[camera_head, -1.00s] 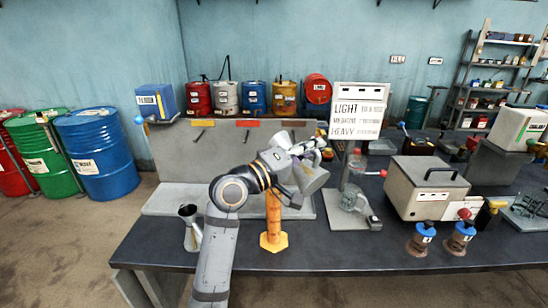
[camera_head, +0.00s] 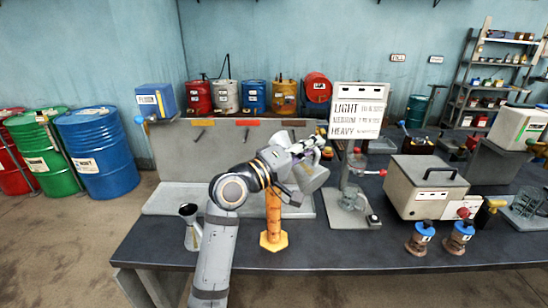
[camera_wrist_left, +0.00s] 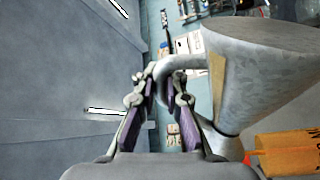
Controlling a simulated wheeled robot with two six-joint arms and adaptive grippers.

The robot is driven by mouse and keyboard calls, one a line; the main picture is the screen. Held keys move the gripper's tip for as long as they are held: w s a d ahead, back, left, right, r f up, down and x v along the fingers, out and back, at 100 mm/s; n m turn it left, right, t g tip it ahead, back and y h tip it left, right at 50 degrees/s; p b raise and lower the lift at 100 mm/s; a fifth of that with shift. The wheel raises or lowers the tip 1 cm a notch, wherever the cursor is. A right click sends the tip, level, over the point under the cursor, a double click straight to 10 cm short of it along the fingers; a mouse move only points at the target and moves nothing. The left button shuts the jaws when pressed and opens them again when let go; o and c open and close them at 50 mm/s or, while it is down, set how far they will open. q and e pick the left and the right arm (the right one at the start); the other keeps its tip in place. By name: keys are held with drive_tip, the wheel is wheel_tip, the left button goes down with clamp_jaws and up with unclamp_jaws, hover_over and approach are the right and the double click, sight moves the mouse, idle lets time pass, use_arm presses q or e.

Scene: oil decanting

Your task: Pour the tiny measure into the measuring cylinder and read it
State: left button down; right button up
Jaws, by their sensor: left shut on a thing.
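My left gripper (camera_head: 300,168) is shut on the handle of a grey metal measure (camera_head: 313,180). In the left wrist view, the fingers (camera_wrist_left: 162,82) close around the curved handle, and the conical measure (camera_wrist_left: 265,70) is tilted to the right of them. The orange measuring cylinder (camera_head: 272,215) stands upright on its hexagonal foot, just below and left of the measure. Its orange body also shows in the left wrist view (camera_wrist_left: 290,153). The measure's contents and the cylinder's level cannot be seen. My right gripper is not in view.
A second metal jug (camera_head: 191,228) stands left on the dark bench (camera_head: 330,255). A stand with a glass vessel (camera_head: 350,196) is right of the measure, before a LIGHT/MEDIUM/HEAVY sign (camera_head: 357,110). A beige box (camera_head: 428,190) and two blue-topped items (camera_head: 424,232) stand farther right.

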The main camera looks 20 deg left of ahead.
use_arm(q)
drive_tip(key=shift+w+a+r+n+p, duration=0.25)
drive_tip(key=shift+r+n+p, duration=0.2)
drive_tip(key=shift+p, duration=0.35)
drive_tip(key=shift+w+a+r+n+p, duration=0.1)
drive_tip(key=shift+a+r+n+p, duration=0.2)
drive_tip(key=shift+r+n+p, duration=0.35)
drive_tip(key=shift+w+a+r+n+p, duration=0.2)
drive_tip(key=shift+a+r+n+p, duration=0.1)
drive_tip(key=shift+p, duration=0.65)
idle(5.6)
